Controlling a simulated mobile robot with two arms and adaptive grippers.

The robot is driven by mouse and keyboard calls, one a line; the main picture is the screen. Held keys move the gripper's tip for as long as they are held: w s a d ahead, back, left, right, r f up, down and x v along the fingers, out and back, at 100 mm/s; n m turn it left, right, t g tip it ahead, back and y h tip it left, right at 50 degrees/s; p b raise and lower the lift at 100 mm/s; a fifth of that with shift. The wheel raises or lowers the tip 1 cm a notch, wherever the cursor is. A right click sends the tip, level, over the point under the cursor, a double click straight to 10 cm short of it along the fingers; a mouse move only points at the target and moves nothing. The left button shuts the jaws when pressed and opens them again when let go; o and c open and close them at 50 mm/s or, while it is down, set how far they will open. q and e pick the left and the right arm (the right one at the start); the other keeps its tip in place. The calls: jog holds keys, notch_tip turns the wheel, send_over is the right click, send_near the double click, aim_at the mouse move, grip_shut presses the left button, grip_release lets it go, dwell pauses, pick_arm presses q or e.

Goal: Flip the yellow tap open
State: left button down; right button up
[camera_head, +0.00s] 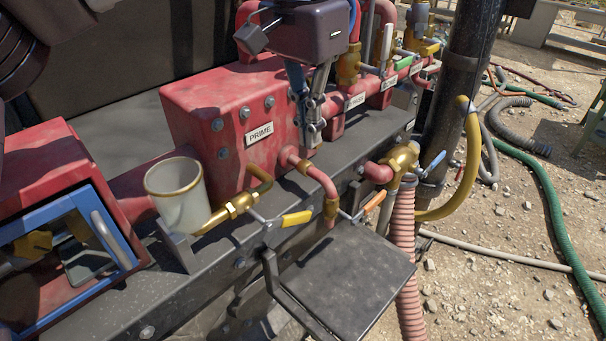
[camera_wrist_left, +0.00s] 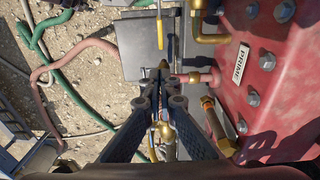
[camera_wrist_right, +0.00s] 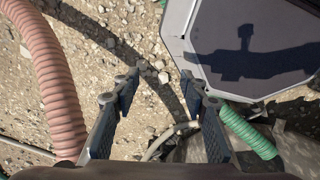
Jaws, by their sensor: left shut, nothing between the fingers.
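The yellow tap handle (camera_head: 297,218) lies on a small brass valve below the red PRIME box, to the right of a clear cup. It also shows near the top of the left wrist view (camera_wrist_left: 160,30). My left gripper (camera_head: 312,138) is shut and empty, above the red outlet pipe in front of the PRIME box. It is up and right of the yellow handle in the head view and apart from it. My right gripper (camera_wrist_right: 160,82) is open and empty, over gravel; it does not show in the head view.
A clear cup (camera_head: 178,200) stands left of the tap. A black plate (camera_head: 345,278) juts out below it. An orange handle (camera_head: 375,202) and a pink ribbed hose (camera_head: 404,255) are to the right. The red outlet pipe (camera_head: 322,180) is close under my left gripper.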

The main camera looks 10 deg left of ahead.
pick_arm(q)
jog(key=p, duration=0.2)
send_over(301, 212)
jog(key=w, duration=0.1)
notch_tip(301, 212, down, 5)
jog(key=f, duration=0.3)
jog(key=shift+d+f+p, duration=0.3)
jog(key=shift+d+f, duration=0.1)
jog(key=f, duration=0.2)
jog(key=s+p, duration=0.1)
jog(key=shift+a+f, duration=0.4)
jog(key=shift+s+a+f, duration=0.15)
jog(key=shift+s+f, duration=0.05)
jog(key=shift+f, duration=0.25)
pick_arm(e)
jog(key=s+r, duration=0.1)
jog(key=r, duration=0.1)
jog(key=s+r, duration=0.1)
jog(key=shift+s+d+r, duration=0.15)
jog(key=shift+r, duration=0.25)
